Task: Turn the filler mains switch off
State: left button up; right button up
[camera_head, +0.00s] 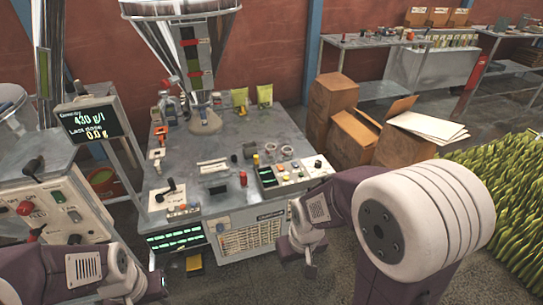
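A grey bench console (235,190) carries several controls. A dark panel with green and red marks (267,177) sits near its front right, beside a light box with buttons (297,174). A red-topped knob (243,179) stands left of them. A black-handled lever (171,187) is at the left. At the far left, a pale panel (58,212) carries a red knob (25,208) and small switches. I cannot tell which control is the mains switch. My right gripper (302,252) hangs in front of the console's right front corner, apart from the controls. My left gripper (148,290) is low at the left, partly cut off.
A display (92,118) stands on a post at the left. A clear hopper (190,50) rises over the bench. Cardboard boxes (365,135) stand right of the bench. A grey table (400,42) is behind.

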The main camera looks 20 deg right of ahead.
aim_at(25, 208)
jog(key=u, duration=1.25)
